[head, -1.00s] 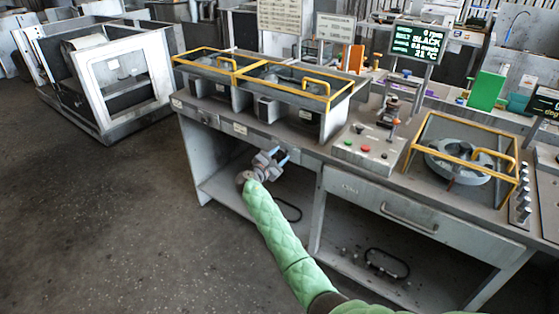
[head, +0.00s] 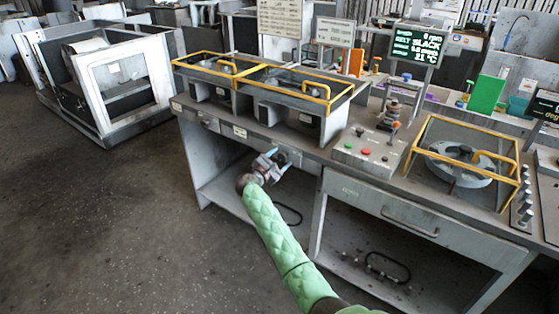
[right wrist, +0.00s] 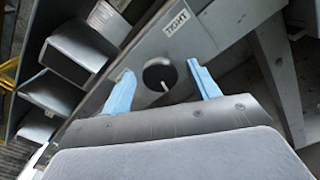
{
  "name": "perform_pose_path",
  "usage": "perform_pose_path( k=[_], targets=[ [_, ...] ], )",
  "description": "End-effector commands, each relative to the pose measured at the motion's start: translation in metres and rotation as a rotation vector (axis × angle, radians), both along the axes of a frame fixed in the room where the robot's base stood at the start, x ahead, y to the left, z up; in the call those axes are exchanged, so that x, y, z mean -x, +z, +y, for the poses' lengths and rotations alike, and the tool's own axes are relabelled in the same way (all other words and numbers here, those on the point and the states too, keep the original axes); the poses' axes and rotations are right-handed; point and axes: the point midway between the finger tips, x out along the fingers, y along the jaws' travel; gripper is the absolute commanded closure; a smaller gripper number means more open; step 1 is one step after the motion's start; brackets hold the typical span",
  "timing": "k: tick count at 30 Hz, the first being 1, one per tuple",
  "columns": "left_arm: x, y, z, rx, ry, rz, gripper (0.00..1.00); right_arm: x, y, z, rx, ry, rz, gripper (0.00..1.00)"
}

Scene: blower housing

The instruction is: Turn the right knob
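In the right wrist view a round dark knob (right wrist: 160,75) with a pale pointer mark sits on the grey panel. A white label (right wrist: 176,20) beside it seems to read RIGHT. My right gripper (right wrist: 160,69) is open, with one blue finger on each side of the knob in the picture. Contact with the knob cannot be told. In the head view my right gripper (head: 278,158) is at the bench front, below the yellow-framed bays, and the knob cannot be made out there. My left gripper is not in view.
The bench front (head: 225,128) carries small labels. A drawer with a handle (head: 410,221) is to the right. A button box (head: 368,150) and a yellow-framed blower housing (head: 460,165) stand on top. The floor (head: 100,220) at left is clear.

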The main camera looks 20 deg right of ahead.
Motion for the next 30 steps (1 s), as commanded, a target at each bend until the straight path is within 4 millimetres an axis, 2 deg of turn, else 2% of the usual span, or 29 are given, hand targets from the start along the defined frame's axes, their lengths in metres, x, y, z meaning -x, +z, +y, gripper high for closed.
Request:
perform_pose_path(
  k=[7,14,21,30],
  targets=[
    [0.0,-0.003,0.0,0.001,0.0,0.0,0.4,0.005,-0.002,0.007,-0.001,0.0,-0.001,0.4],
    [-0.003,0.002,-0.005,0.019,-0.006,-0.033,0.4,0.027,-0.003,0.035,-0.002,0.002,-0.001,0.4],
    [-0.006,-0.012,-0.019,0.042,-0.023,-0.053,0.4,0.044,-0.001,0.057,-0.001,0.001,0.0,0.4],
    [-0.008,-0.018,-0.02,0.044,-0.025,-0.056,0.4,0.048,0.0,0.062,0.0,0.0,0.0,0.4]
  ],
)
